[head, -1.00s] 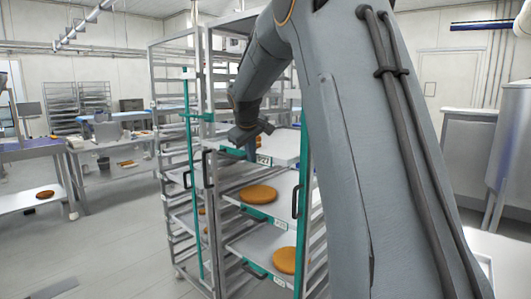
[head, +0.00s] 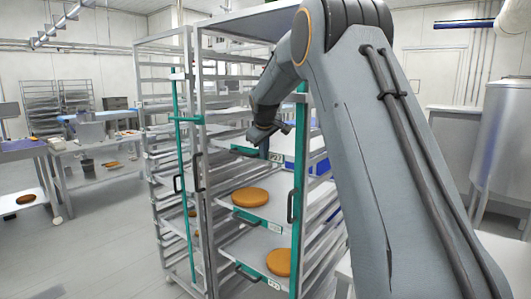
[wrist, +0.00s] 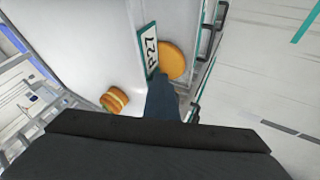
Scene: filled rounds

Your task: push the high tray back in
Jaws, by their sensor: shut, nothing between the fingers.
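The high tray (head: 290,146) is a pale sheet in the metal rack, with a label (head: 275,156) on its front edge. My gripper (head: 268,138) is shut and empty at this front edge, just above and beside the label. In the wrist view my gripper (wrist: 163,100) reaches to the edge beside the label (wrist: 148,50), and the pale tray surface (wrist: 85,55) lies to the left. A layered filled round (wrist: 115,99) shows on this pale surface. I cannot tell whether my fingertips touch the tray.
Lower trays hold orange rounds (head: 250,197) and (head: 280,262). The rack has teal uprights (head: 299,200) and a black handle (head: 291,206). A second rack (head: 160,150) stands at left. Left floor (head: 100,240) is clear before the tables. A metal tank (head: 505,140) stands at right.

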